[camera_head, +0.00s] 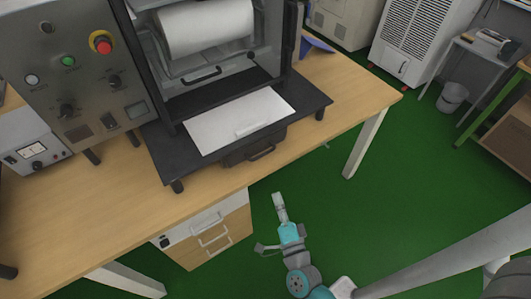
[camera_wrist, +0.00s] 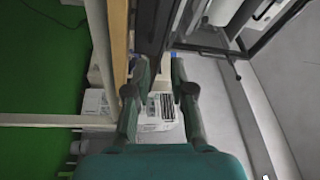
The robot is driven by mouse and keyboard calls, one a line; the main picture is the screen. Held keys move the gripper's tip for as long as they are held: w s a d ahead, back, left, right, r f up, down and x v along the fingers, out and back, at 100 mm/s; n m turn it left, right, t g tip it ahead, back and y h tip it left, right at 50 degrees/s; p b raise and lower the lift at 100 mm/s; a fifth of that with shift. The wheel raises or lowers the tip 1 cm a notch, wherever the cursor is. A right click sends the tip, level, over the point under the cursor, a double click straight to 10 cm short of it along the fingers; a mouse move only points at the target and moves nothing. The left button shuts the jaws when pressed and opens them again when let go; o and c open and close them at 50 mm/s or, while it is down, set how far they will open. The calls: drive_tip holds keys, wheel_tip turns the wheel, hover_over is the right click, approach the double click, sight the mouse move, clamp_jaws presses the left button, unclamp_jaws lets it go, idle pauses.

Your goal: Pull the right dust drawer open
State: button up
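A dark drawer (camera_head: 240,156) with a black bar handle (camera_head: 262,153) sits under the front of the machine's black base plate (camera_head: 312,101), near the table edge. It looks shut, and only this one dark drawer shows clearly. My gripper (camera_head: 278,200) is in front of the table and to the lower right of the drawer, apart from it. In the wrist view my gripper (camera_wrist: 160,65) has its two fingers apart with nothing between them. The drawer's handle cannot be made out in the wrist view.
The wooden table (camera_head: 345,95) carries the machine and a grey control panel (camera_head: 75,75). A white sheet (camera_head: 240,119) lies on the base plate above the drawer. A cabinet with white handles (camera_head: 212,232) stands under the table. Green floor (camera_head: 420,200) is clear to the right.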

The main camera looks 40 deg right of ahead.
sight(265, 153)
drive_tip(key=w+d+m, duration=0.1)
drive_tip(key=w+d, duration=0.1)
drive_tip(key=w, duration=0.3)
drive_tip(key=w+d+r+m+h, duration=0.1)
drive_tip(key=w+d+m, duration=0.1)
drive_tip(key=w, duration=0.4)
drive_tip(key=w+d+m+h, duration=0.1)
drive_tip(key=w+d, duration=0.1)
drive_tip(key=w, duration=0.3)
drive_tip(key=shift+w+d+r+m, duration=0.2)
drive_tip(key=shift+d+m, duration=0.1)
clamp_jaws()
